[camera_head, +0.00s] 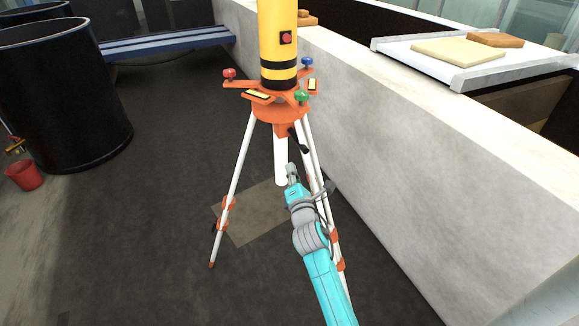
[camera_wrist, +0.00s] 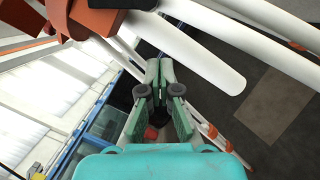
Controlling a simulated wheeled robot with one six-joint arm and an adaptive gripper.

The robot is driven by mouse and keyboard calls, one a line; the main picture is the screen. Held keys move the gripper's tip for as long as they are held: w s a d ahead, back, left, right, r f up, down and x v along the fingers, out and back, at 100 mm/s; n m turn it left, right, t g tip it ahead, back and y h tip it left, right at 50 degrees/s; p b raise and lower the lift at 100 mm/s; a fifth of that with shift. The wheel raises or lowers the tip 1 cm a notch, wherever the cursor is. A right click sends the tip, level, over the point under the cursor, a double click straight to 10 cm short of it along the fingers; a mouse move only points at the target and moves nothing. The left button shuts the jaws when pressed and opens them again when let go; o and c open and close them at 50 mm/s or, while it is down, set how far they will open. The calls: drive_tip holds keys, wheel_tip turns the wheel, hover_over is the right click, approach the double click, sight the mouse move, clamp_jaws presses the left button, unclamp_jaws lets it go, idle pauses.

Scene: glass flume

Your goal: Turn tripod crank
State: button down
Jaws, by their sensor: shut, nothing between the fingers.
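The tripod has an orange head (camera_head: 279,112) and white legs (camera_head: 237,165) with orange clamps, and stands on the floor. A small black crank (camera_head: 298,139) sticks out below the head, beside the white centre column (camera_head: 280,160). My gripper (camera_head: 291,170) is shut and empty, just below the crank and close to the column's lower end. The wrist view shows the gripper (camera_wrist: 160,72) with its fingertips together, left of the white column (camera_wrist: 200,60). The orange tripod head (camera_wrist: 92,18) is at the upper left there. The crank is not clear in the wrist view.
A yellow instrument (camera_head: 278,45) stands on the tripod. A pale wall (camera_head: 420,130) runs along the right, close to the tripod. Black barrels (camera_head: 75,100) and a red bucket (camera_head: 24,174) stand left. Dark floor (camera_head: 160,190) between them is free.

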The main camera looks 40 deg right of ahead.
sight(299, 142)
drive_tip(key=s+a+r+m+g, duration=0.1)
drive_tip(key=s+a+r+m, duration=0.1)
drive_tip(key=s+a+m, duration=0.35)
drive_tip(key=w+d+r+n, duration=0.1)
drive_tip(key=w+d+n, duration=0.1)
drive_tip(key=w+d, duration=0.3)
drive_tip(key=shift+w+d+r, duration=0.3)
drive_tip(key=shift+d, duration=1.25)
